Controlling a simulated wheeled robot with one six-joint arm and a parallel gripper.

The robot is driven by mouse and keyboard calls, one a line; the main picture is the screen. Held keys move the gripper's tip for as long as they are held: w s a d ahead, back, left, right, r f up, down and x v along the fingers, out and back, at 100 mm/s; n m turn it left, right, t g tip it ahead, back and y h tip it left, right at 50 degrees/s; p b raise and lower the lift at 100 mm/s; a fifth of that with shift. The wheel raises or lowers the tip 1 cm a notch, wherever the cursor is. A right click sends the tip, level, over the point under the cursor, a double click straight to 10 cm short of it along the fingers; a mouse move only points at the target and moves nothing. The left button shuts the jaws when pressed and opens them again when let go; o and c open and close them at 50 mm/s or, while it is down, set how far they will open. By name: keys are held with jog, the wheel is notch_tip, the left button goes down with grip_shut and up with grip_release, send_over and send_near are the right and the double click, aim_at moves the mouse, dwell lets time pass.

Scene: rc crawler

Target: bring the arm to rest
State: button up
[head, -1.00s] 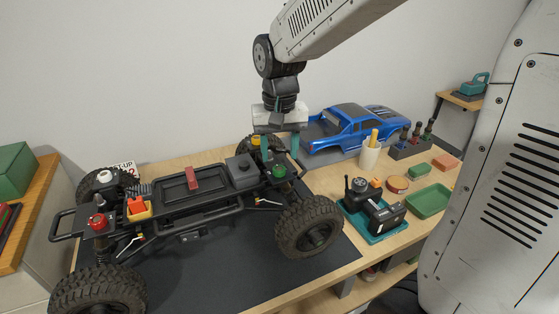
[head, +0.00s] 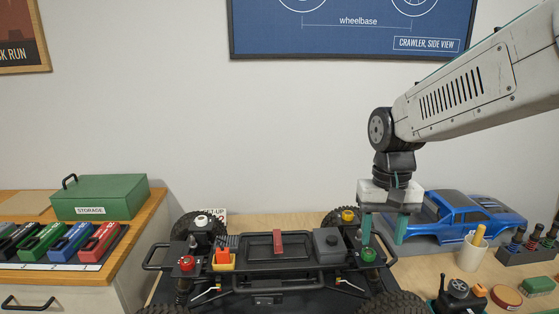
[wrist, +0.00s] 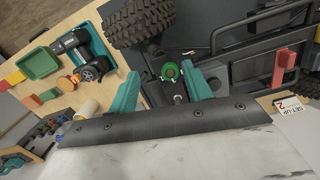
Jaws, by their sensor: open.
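My gripper (head: 384,228) hangs pointing down over the right end of the crawler chassis (head: 300,281), with its two teal fingers apart and nothing between them that I can make out. In the wrist view my gripper (wrist: 165,90) also shows its fingers spread. A round green cap (head: 369,255) on the chassis sits just below the left finger in the head view. In the wrist view the green cap (wrist: 170,72) appears beyond and between the fingertips. I cannot tell the exact gap between fingers and cap.
A blue car body (head: 460,216) stands close right of the gripper. A white cup (head: 473,253) and a driver rack (head: 527,254) are farther right. A green storage box (head: 100,197) and coloured cases are at left. The wall space above the chassis is clear.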

jog(key=s+d+r+n+t, duration=0.1)
jog(key=s, duration=0.8)
jog(key=s+d+r+t, duration=0.1)
jog(key=s+d+r, duration=0.1)
jog(key=s, duration=0.8)
jog(key=shift+s+n, duration=0.15)
jog(key=shift+n, duration=0.25)
